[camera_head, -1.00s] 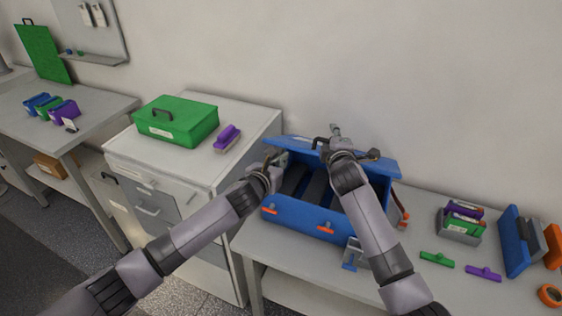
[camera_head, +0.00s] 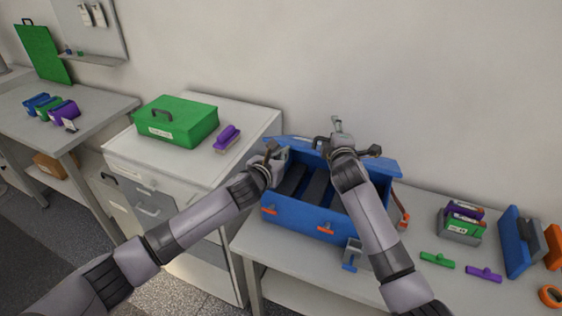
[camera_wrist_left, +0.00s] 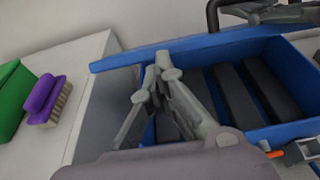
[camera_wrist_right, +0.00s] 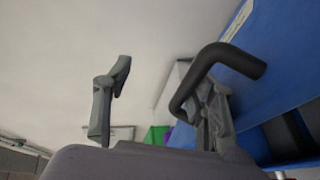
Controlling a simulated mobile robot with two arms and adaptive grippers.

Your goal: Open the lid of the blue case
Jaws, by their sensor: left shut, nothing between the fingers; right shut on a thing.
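The blue case (camera_head: 292,213) stands on the right-hand table with its interior showing and dark slabs inside. Its blue lid (camera_head: 385,166) is raised along the back, tilted; the left wrist view shows its long edge (camera_wrist_left: 125,62). My left gripper (camera_head: 270,148) is at the case's left end, close to the lid; in its wrist view the fingertips (camera_wrist_left: 163,66) are together with nothing between them. My right gripper (camera_head: 337,125) is at the lid's dark handle (camera_wrist_right: 222,62). The handle lies against one finger; the other finger stands apart. My right arm hides part of the case.
A green case (camera_head: 180,122) and a purple brush (camera_head: 227,138) sit on the white cabinet to the left. A box with packs (camera_head: 460,222), a green piece (camera_head: 437,259) and a purple piece (camera_head: 484,272) lie right of the blue case.

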